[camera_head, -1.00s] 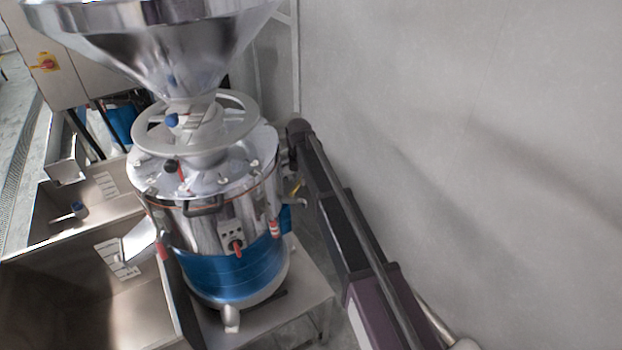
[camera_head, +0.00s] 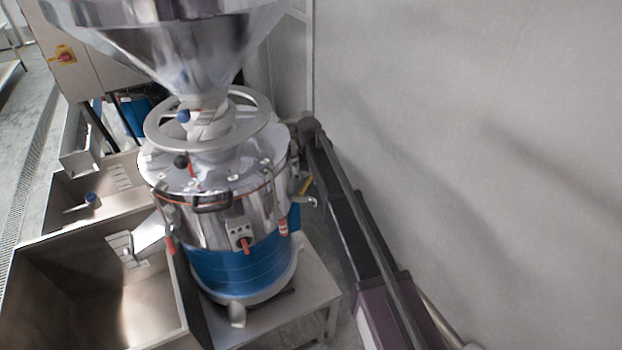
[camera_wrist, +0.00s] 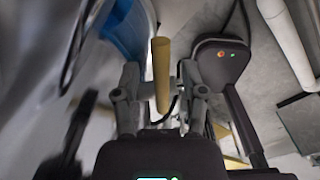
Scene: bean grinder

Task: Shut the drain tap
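The drain tap (camera_head: 312,201) is a small silver outlet on the right side of the grinder's body, with a yellow lever (camera_head: 306,186) above it. In the wrist view a yellow bar (camera_wrist: 161,78), which looks like this lever, stands upright between the fingers of my gripper (camera_wrist: 159,70). In the head view my gripper cannot be made out.
The steel grinder (camera_head: 220,215) with a blue band stands on a metal stand (camera_head: 318,285), a large funnel (camera_head: 175,50) above it. A steel bin (camera_head: 60,285) is at left. A grey wall (camera_head: 470,120) closes the right side.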

